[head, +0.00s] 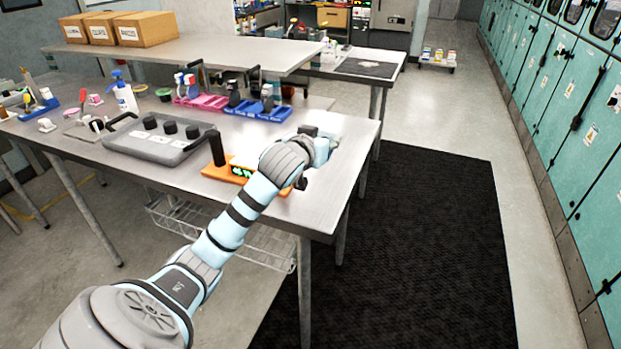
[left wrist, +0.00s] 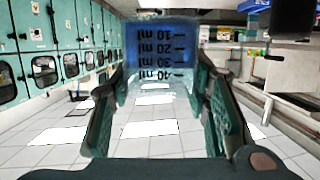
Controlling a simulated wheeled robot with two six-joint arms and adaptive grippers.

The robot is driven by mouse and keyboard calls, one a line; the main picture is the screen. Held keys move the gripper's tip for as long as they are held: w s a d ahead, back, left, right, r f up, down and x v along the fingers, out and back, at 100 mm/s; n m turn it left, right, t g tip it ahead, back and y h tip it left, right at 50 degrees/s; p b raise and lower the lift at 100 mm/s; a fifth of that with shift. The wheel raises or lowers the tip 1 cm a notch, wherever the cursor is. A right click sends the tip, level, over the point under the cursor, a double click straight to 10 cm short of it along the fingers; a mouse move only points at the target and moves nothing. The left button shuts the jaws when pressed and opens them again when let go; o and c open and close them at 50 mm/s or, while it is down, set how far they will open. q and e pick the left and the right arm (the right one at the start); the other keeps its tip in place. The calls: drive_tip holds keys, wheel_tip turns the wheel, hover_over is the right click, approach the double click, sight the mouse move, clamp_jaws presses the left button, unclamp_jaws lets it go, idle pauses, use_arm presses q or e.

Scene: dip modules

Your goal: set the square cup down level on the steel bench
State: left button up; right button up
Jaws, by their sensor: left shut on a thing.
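My left gripper (head: 322,148) is over the right end of the steel bench (head: 344,178) in the head view. In the left wrist view, its two teal fingers (left wrist: 160,115) are shut on the clear square cup (left wrist: 158,95) from both sides. The cup holds blue liquid and carries dark ml marks, which appear inverted in this picture. In the head view my wrist and gripper hide most or all of the cup. I cannot tell whether its base touches the bench. My right gripper is in neither view.
An orange device (head: 228,172) with a green display and black post stands just left of my gripper. Farther left is a grey tray-like unit (head: 150,150) with black knobs. Blue (head: 262,111) and pink (head: 205,101) racks stand behind. The bench's right end looks mostly clear.

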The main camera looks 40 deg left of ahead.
use_arm(q)
wheel_tip(320, 180, down, 13)
drive_tip(key=shift+w+r+b, duration=0.1)
drive_tip(key=shift+w+b, duration=0.05)
drive_tip(key=shift+b, duration=1.1)
drive_tip(key=o, duration=1.1)
drive_tip(key=shift+c, duration=0.2)
drive_tip(key=shift+r, duration=0.1)
drive_tip(key=p+v, duration=0.2)
drive_tip(key=v, duration=0.9)
drive_tip(key=shift+r, duration=0.15)
drive_tip(key=shift+s+d, duration=0.2)
drive_tip(key=shift+s, duration=0.25)
